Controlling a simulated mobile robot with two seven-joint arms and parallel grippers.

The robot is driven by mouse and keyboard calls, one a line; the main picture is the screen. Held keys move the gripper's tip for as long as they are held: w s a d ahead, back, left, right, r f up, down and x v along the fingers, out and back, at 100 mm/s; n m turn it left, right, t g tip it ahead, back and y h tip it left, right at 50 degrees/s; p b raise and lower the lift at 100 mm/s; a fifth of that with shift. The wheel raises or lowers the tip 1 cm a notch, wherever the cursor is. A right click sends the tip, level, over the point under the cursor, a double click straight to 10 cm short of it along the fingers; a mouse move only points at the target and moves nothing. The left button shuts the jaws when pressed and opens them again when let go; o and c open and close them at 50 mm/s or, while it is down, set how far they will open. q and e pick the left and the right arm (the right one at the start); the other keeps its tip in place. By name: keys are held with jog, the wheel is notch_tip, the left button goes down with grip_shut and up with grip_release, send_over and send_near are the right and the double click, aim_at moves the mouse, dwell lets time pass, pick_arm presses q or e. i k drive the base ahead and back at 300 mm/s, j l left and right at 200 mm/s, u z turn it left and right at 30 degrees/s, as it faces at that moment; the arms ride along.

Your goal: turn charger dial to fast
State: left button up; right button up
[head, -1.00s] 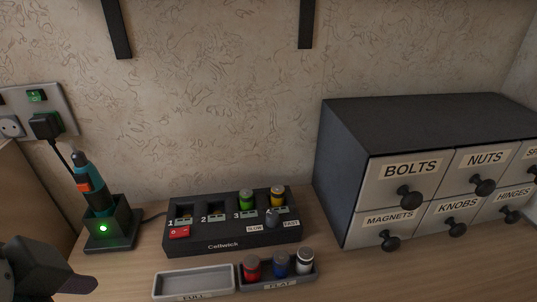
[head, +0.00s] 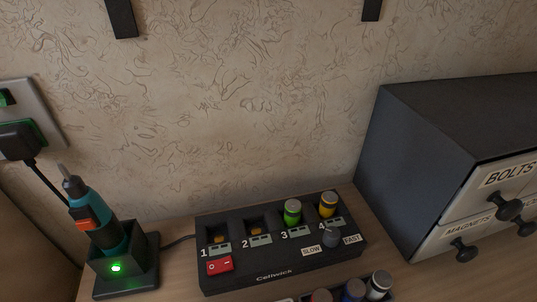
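The black Cellwick charger (head: 283,268) sits on the wooden bench against the wall. Its dark round dial (head: 330,237) is between the SLOW label (head: 311,251) and the FAST label (head: 351,240); which way it points is too small to tell. Bays 1 and 2 are empty. Bay 3 holds a green battery (head: 292,212) and bay 4 a yellow battery (head: 328,204). A red switch (head: 220,265) is at the charger's front left. Neither of my grippers shows in the head view now.
A teal screwdriver (head: 93,217) stands in a black dock (head: 127,279) with a green light, left of the charger. A drawer cabinet (head: 422,165) stands close on the right. Red, blue and white-topped batteries (head: 379,284) are at the front edge of the view.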

aim_at(331, 235)
jog(key=k+l+u, duration=0.15)
jog(key=u, duration=0.35)
jog(key=k+u, duration=0.2)
jog(key=u, duration=0.25)
jog(key=l, duration=0.1)
